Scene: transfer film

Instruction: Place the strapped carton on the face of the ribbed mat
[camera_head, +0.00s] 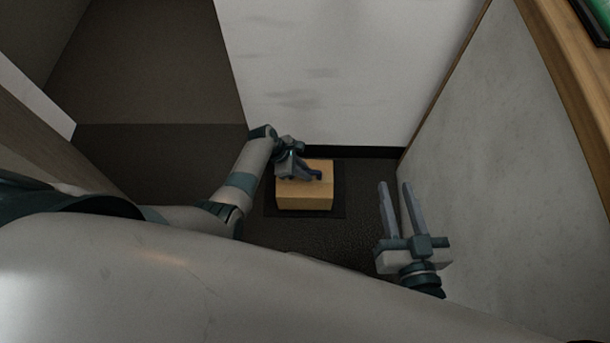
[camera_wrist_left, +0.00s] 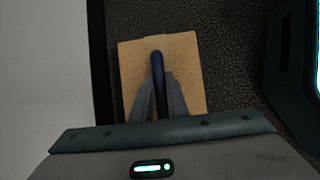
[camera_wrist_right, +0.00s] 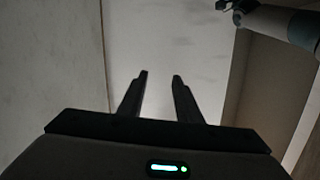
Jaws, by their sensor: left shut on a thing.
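The strapped carton (camera_head: 304,199) is a tan box with a dark blue strap across its top, which shows clearly in the left wrist view (camera_wrist_left: 187,60). My left gripper (camera_head: 302,174) is above the carton, its fingers shut on the strap. The ribbed mat (camera_head: 339,192) is a dark rectangle on the floor, mostly hidden by the carton, which appears over it. I cannot tell whether the carton's underside touches the mat. My right gripper (camera_head: 394,190) is open and empty, off to the right; its parted fingers show in the right wrist view (camera_wrist_right: 160,80).
A scuffed white wall (camera_head: 330,70) with a black skirting stands just behind the mat. A pale panel (camera_head: 490,150) with a wooden top edge (camera_head: 570,80) rises on the right, close to my right gripper. Dark floor (camera_head: 160,160) is clear on the left.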

